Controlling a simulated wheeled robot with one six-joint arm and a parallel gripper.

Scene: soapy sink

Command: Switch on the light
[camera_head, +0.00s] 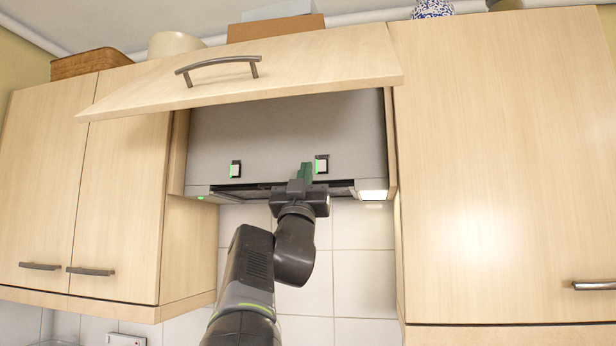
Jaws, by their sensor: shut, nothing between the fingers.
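A grey range hood (285,130) sits in the open cabinet bay. A lamp (373,195) at the hood's lower right glows white. My gripper (305,172) is in front of the hood's lower edge. Its green fingers are shut and empty, pointing up, just left of the right switch. I cannot tell whether they touch the hood. The gripper body hides the middle of the lower edge.
A wooden flap door (300,75) with a curved handle is raised above the hood. Closed cabinets stand at left (85,190) and right (500,170). A small green light (200,197) shows at the hood's lower left. White tiles (363,280) lie below.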

